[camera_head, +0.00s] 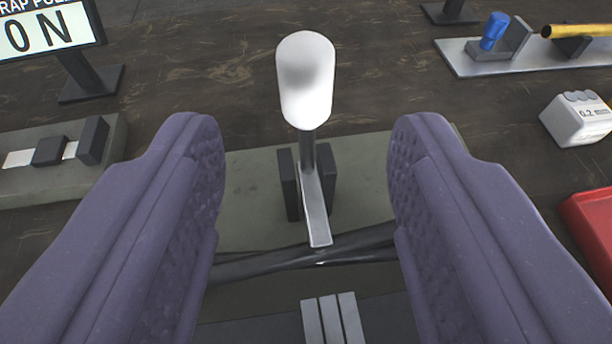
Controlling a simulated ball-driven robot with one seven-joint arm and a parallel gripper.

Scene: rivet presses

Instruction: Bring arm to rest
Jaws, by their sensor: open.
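My gripper (306,150) shows as two purple padded fingers, one at each side of the picture, wide apart with nothing between the pads. A lever with a white rounded knob (306,80) stands in the gap between the fingertips, clear of both. Its metal shaft (317,205) runs down between two dark upright plates on a green-grey base (250,200). A dark horizontal bar (350,246) crosses below the lever, partly hidden by the fingers.
A sign reading "ON" (40,30) stands at upper left. A block fixture (60,155) lies left. At right are a metal plate with a blue-handled part (493,31), a yellow bar (580,31), a white meter (577,118) and a red object (592,225). Bare tabletop (200,60) lies behind.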

